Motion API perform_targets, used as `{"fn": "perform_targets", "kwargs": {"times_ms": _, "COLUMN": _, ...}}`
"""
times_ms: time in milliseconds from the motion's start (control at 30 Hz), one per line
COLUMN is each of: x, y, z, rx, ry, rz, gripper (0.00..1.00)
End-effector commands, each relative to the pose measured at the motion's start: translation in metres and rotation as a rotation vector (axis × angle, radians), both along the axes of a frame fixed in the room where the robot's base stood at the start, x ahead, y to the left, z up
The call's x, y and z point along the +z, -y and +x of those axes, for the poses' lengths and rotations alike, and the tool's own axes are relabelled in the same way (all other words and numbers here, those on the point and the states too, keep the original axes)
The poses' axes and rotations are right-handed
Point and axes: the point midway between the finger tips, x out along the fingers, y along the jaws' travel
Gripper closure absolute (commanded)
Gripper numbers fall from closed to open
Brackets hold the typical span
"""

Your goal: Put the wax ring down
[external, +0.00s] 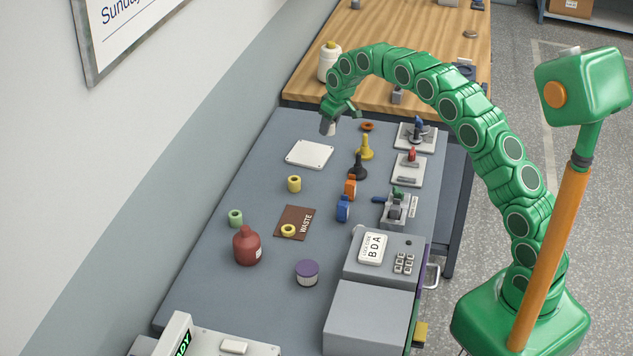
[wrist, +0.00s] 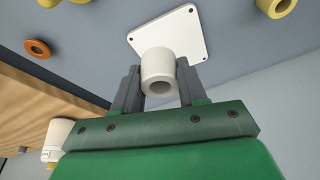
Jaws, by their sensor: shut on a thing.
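My gripper (external: 329,124) is at the far left part of the grey table, pointing down, with its fingers shut on a whitish ring. In the wrist view the ring, a short cream-white cylinder with a hole (wrist: 158,65), sits between the two fingertips of my gripper (wrist: 157,80). I take this to be the wax ring. In the external view it is mostly hidden at the fingertips. It appears held above the table; the exact height I cannot tell. A white square plate with corner holes (external: 310,154) lies close by, and it shows just beyond the ring in the wrist view (wrist: 184,26).
Another yellow ring (external: 288,231) lies on the brown WASTE mat (external: 304,216). Yellow (external: 365,148) and black (external: 358,167) posts stand nearby. The table's left strip is mostly clear.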

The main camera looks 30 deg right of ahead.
Motion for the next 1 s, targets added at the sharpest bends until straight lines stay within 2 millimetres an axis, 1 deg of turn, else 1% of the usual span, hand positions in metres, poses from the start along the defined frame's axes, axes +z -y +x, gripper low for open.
{"fn": "perform_targets", "kwargs": {"times_ms": 100, "x": -0.006, "y": -0.002, "z": 0.011, "rx": 0.000, "ry": -0.001, "rz": 0.000, "gripper": 0.92}}
{"fn": "perform_targets", "kwargs": {"times_ms": 600, "x": -0.048, "y": -0.008, "z": 0.046, "rx": 0.000, "ry": 0.001, "rz": 0.000, "gripper": 0.92}}
{"fn": "perform_targets", "kwargs": {"times_ms": 733, "x": -0.055, "y": -0.009, "z": 0.051, "rx": 0.000, "ry": 0.001, "rz": 0.000, "gripper": 0.92}}
{"fn": "perform_targets", "kwargs": {"times_ms": 1000, "x": -0.058, "y": -0.009, "z": 0.055, "rx": 0.000, "ry": 0.001, "rz": 0.000, "gripper": 0.92}}
